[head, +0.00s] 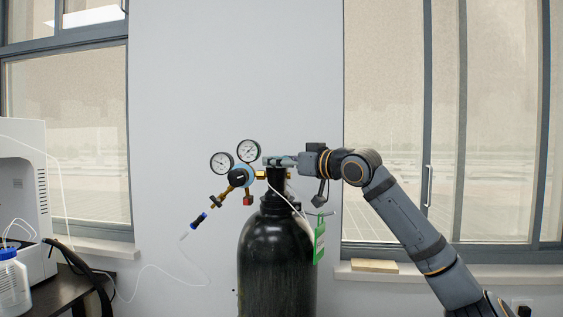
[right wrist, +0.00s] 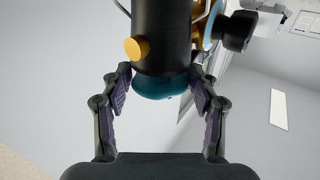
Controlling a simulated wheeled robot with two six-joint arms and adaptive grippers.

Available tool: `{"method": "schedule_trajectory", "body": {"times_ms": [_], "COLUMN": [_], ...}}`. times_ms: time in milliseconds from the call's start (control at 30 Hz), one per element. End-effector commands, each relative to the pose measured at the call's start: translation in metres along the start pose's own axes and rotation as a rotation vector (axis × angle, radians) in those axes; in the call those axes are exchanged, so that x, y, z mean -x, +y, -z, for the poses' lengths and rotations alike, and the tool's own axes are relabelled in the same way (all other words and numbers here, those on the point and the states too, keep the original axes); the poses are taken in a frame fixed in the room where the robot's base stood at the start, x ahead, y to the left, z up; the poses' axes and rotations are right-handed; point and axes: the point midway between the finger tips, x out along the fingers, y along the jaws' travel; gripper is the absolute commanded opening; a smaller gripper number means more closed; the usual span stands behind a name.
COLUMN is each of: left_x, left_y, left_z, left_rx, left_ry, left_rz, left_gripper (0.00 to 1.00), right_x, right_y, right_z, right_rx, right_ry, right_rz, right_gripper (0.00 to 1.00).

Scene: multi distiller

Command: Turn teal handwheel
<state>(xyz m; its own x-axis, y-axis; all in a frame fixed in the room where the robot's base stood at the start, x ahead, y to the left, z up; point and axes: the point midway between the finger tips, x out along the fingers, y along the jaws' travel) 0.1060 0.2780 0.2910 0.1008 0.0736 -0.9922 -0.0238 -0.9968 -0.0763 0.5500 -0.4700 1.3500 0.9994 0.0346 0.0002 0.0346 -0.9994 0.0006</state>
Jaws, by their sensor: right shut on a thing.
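The teal handwheel (head: 277,160) sits on top of the black gas cylinder (head: 275,262). In the right wrist view the teal handwheel (right wrist: 161,86) shows as a rounded cap at the end of the dark cylinder neck. My right gripper (head: 288,162) reaches in from the right at the handwheel's height. In the right wrist view its two fingers (right wrist: 160,92) lie on either side of the teal handwheel, closed on it. Part of the handwheel's rim is hidden by the fingers. My left gripper is not in view.
A regulator (head: 239,176) with two round gauges is left of the cylinder neck. A green tag (head: 319,240) hangs on the cylinder's right. A white instrument (head: 24,195) and a blue-capped bottle (head: 11,284) stand at the far left on a dark table. A thin tube runs across the wall.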

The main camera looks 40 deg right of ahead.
Motion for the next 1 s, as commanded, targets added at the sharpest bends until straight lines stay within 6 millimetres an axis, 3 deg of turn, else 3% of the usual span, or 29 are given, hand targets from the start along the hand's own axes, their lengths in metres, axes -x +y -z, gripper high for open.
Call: {"method": "schedule_trajectory", "body": {"times_ms": [467,1000], "left_x": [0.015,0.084], "left_y": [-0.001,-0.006], "left_z": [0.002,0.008], "left_rx": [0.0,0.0], "left_ry": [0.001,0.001], "left_rz": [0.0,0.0], "left_gripper": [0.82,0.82], "right_x": [-0.001,-0.003], "right_y": [-0.003,-0.009], "right_z": [0.002,0.006], "right_rx": [0.005,-0.005], "right_ry": [-0.003,-0.002], "right_rz": [-0.124,-0.463], "right_gripper": [0.28,0.28]}}
